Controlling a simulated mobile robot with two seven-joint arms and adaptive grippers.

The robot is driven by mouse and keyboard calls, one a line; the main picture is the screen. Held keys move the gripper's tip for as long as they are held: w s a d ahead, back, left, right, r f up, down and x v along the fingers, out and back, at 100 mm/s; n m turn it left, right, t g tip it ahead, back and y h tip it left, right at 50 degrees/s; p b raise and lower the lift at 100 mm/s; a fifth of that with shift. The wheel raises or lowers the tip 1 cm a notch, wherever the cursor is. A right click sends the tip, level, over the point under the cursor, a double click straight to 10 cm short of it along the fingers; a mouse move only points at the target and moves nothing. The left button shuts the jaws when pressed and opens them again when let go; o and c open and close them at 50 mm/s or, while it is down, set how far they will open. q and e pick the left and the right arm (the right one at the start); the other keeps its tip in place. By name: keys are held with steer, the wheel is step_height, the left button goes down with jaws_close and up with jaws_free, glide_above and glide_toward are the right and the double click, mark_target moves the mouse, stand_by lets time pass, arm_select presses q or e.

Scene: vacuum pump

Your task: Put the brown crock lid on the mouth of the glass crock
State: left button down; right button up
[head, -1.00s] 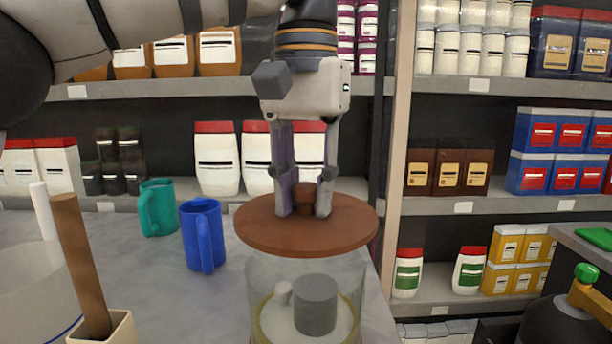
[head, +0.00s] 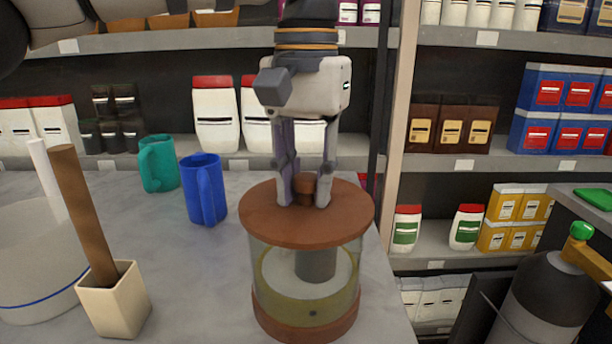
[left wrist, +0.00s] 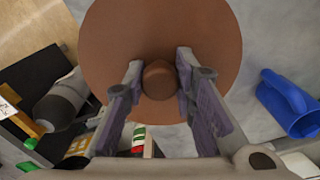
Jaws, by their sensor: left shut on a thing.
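The brown crock lid (head: 270,222) is a round disc with a small knob (head: 305,184). My left gripper (head: 307,200) points down and is shut on the knob. In the head view the lid lies level over the mouth of the glass crock (head: 262,275) and looks to be at its rim; I cannot tell whether it fully rests there. The crock is clear, with a brown base and a grey cylinder inside. In the left wrist view the lid (left wrist: 110,35) fills the top middle, with the knob between the fingers (left wrist: 158,80), and hides the crock. My right gripper is not in view.
A blue mug (head: 204,190) and a green mug (head: 158,163) stand left of the crock on the grey counter (head: 185,290). A cream holder (head: 115,302) with a brown stick and a white pot (head: 35,265) stand further left. Stocked shelves are behind. The counter's right edge is close to the crock.

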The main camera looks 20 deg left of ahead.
arm_select(q)
steer(key=shift+f, duration=0.4)
steer(key=c, duration=1.2)
jaws_free()
steer(key=shift+c, duration=0.2)
